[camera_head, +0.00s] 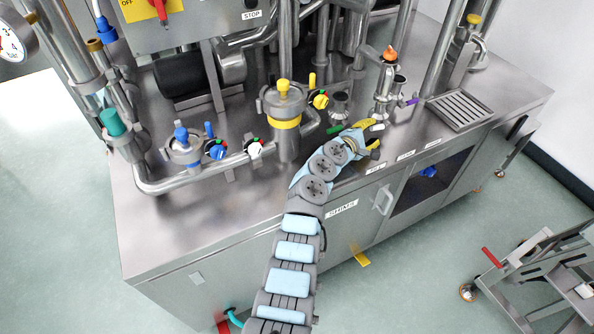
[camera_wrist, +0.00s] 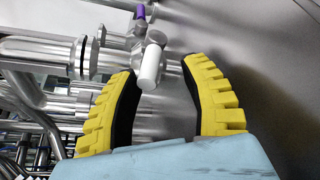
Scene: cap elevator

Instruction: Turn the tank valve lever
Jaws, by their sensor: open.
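In the wrist view, a white cylindrical lever handle (camera_wrist: 150,66) on a metal pipe fitting shows between the tips of my gripper (camera_wrist: 160,68). The two yellow-ridged fingers are spread apart, one on each side of it, and I see no contact. How deep the handle lies between them is hard to tell. A purple lever (camera_wrist: 140,12) shows farther off, and also in the head view (camera_head: 412,101). In the head view my gripper (camera_head: 378,134) is low over the steel bench top near its front edge, pointing right. No visible label shows which lever is the tank valve's.
The steel bench (camera_head: 210,220) carries pipes, a yellow-banded vessel (camera_head: 284,123) and several coloured valves behind and left of my arm. A grated drain tray (camera_head: 460,109) is to the right. A metal cart (camera_head: 540,270) stands on the floor at the lower right.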

